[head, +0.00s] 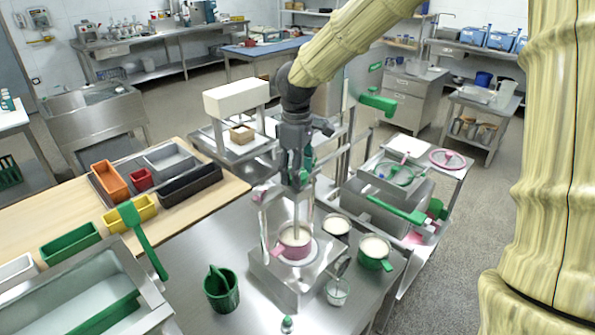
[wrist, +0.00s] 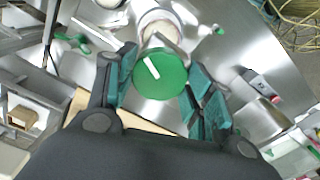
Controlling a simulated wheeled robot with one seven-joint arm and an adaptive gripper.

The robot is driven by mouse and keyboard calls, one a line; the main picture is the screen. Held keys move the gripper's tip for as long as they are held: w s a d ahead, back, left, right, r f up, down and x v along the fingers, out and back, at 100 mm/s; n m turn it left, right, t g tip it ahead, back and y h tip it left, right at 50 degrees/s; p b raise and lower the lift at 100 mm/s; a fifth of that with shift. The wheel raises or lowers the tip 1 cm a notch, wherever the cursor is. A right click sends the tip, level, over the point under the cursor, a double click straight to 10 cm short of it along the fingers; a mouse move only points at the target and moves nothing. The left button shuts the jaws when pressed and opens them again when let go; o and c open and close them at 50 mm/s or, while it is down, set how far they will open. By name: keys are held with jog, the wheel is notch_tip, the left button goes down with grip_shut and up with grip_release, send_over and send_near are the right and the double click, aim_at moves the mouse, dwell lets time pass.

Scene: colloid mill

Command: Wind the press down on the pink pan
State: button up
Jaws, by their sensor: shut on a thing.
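The pink pan (head: 293,247) sits on the metal base of the press (head: 270,272), under its vertical screw. My gripper (head: 300,180) points down at the top of the press. In the wrist view, the round green knob (wrist: 160,82) with a white mark lies between the fingers of my gripper (wrist: 163,78), which is shut on it. In the head view the knob is mostly hidden by the gripper. The pan holds pale contents. I cannot tell whether the press plate touches them.
A green pan (head: 374,262) and another pale-filled pan (head: 337,225) stand right of the press. A glass beaker (head: 338,291) and a green container (head: 222,294) stand near the front. Colored bins (head: 110,181) are on the left table. A cart with green-handled equipment (head: 395,209) stands right.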

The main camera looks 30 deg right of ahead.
jog(key=shift+w+r, duration=0.15)
jog(key=shift+r, duration=0.05)
jog(key=o, duration=0.9)
jog(key=shift+o, duration=0.7)
jog(key=shift+f, duration=0.15)
notch_tip(320, 180, up, 12)
